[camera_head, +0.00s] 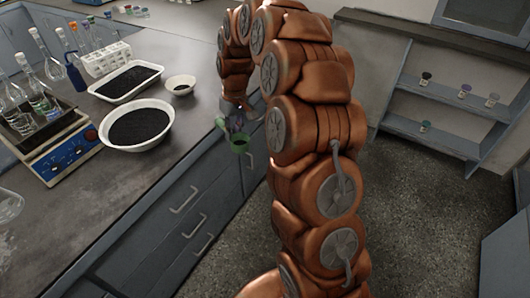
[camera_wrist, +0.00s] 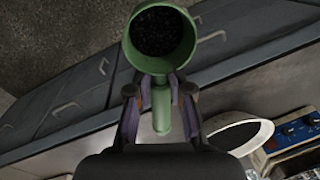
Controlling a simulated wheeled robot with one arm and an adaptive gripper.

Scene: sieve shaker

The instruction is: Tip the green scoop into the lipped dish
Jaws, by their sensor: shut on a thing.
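My gripper (camera_wrist: 160,92) is shut on the handle of the green scoop (camera_wrist: 162,105). The scoop's round cup points away from the gripper and holds dark granules. In the head view the scoop (camera_head: 239,145) is held beyond the counter's front edge, over the floor, with my gripper (camera_head: 238,124) partly hidden by my arm. On the counter stand a small white dish (camera_head: 181,79) with some dark material and a larger white round dish (camera_head: 166,113) full of dark granules. I cannot tell for sure which is the lipped dish.
A white rectangular tray (camera_head: 104,88) of dark granules lies behind the round dish. A blue device with a dial (camera_head: 67,160), flasks (camera_head: 45,104) and a white rack (camera_head: 100,62) are at the left. The counter's front (camera_head: 120,195) is clear.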

